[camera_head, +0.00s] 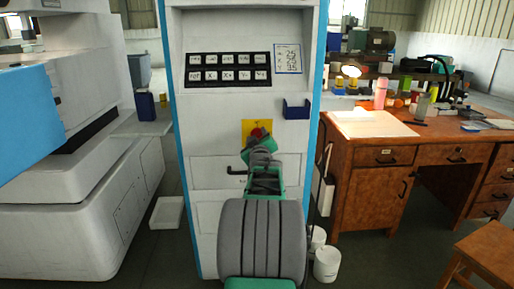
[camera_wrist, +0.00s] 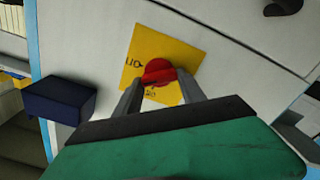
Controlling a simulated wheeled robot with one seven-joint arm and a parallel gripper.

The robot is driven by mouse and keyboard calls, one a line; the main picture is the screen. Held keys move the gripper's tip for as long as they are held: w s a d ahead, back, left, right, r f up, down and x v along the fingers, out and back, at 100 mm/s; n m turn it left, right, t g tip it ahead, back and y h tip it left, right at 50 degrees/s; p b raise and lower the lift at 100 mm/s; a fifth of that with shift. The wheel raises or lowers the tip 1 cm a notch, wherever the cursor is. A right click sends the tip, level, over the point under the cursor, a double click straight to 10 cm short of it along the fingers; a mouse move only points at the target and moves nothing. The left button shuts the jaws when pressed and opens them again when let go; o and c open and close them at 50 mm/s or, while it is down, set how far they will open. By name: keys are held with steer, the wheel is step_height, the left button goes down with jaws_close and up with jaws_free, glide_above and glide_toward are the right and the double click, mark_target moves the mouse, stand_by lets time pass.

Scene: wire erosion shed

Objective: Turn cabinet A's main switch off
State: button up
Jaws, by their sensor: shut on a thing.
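Cabinet A (camera_head: 205,125) is the tall white cabinet with blue edges in the middle of the head view. Its main switch is a red rotary knob (camera_wrist: 158,72) on a yellow plate (camera_wrist: 180,50), also seen as a small red spot in the head view (camera_head: 258,132). My gripper (camera_wrist: 160,88) is at the plate, with its two grey fingers on either side of the knob, shut on it. The lettering on the plate is partly hidden by the fingers and knob, and I cannot tell the switch position. In the head view my arm hides the lower part of the plate.
A dark blue box (camera_head: 296,109) sticks out from the cabinet right of the switch. A black handle (camera_head: 236,171) is at the lower left of it. A wooden desk (camera_head: 375,155) with several items stands at right, and a white machine (camera_head: 75,190) at left.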

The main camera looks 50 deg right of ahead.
steer(key=shift+n+b, duration=4.5)
steer(key=shift+n, duration=1)
steer(key=o, duration=1.4)
steer(key=shift+f, duration=0.15)
steer(key=shift+c, duration=0.2)
steer(key=shift+a, duration=0.1)
steer(key=p+v, duration=0.1)
steer(key=v, duration=0.6)
steer(key=shift+s+a, duration=0.2)
